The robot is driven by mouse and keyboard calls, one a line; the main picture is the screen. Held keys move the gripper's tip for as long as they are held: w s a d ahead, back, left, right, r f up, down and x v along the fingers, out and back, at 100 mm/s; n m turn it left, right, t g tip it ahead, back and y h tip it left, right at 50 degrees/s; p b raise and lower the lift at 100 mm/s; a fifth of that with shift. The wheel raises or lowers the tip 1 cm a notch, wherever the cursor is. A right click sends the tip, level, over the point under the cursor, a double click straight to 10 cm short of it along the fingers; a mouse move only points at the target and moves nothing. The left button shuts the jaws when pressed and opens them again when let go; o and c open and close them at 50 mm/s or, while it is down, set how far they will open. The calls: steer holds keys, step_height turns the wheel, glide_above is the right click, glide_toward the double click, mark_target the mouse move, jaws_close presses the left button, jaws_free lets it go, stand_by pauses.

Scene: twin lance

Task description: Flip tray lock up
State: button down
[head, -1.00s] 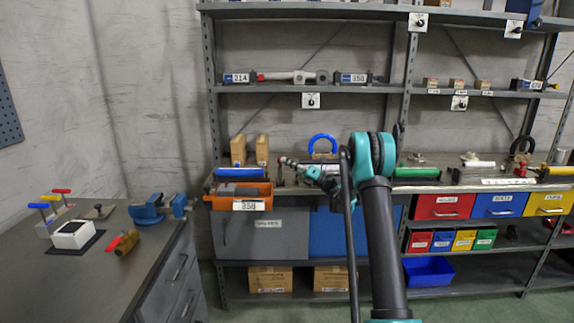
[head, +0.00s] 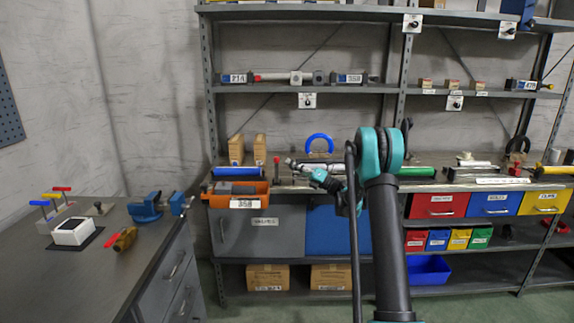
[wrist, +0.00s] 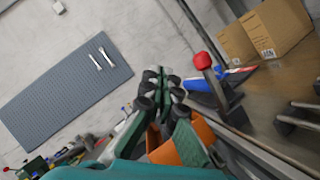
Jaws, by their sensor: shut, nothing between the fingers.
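The orange tray (head: 222,201) with label 358 sits at the front left of the back workbench. A dark lever with a red knob (head: 277,160) stands upright just right of it; I take it for the tray lock. In the wrist view the red knob (wrist: 203,61) and its dark stem (wrist: 221,92) stand right of the fingers, apart from them in the picture. My gripper (head: 291,163) is shut and empty, close to the right of the lever. In the wrist view my gripper (wrist: 165,92) covers part of the orange tray (wrist: 196,130).
A blue bar (head: 237,172) lies behind the tray, with wooden blocks (head: 236,149) further back. A blue arch (head: 319,140) stands behind my gripper. A side bench (head: 95,270) with a blue vise (head: 146,207) is at left.

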steer(key=s+d, duration=0.3)
steer(key=d, duration=0.3)
steer(key=shift+s+r, duration=0.3)
steer(key=s+a+f+n+g+h, duration=0.1)
steer(key=s+f+n+h, duration=0.2)
steer(key=s+n, duration=0.3)
steer(key=s+a+f+n+g+h, duration=0.2)
steer(key=s+n+h, duration=0.25)
steer(key=s, duration=0.45)
steer(key=s+a+f+n+g+h, duration=0.1)
steer(key=s+f+n+h, duration=0.15)
steer(key=s+n, duration=0.4)
steer(key=s+d+f+n+h, duration=0.3)
steer(key=s+d+n, duration=0.2)
steer(key=s, duration=0.3)
steer(key=s+d+f+n+h, duration=0.3)
steer(key=s+d+f+n, duration=0.1)
steer(key=s, duration=0.5)
steer(key=s+d+f+n+h, duration=0.4)
steer(key=s+d+n, duration=0.2)
steer(key=s, duration=0.2)
steer(key=shift+s+f+n, duration=0.25)
steer(key=shift+n, duration=0.05)
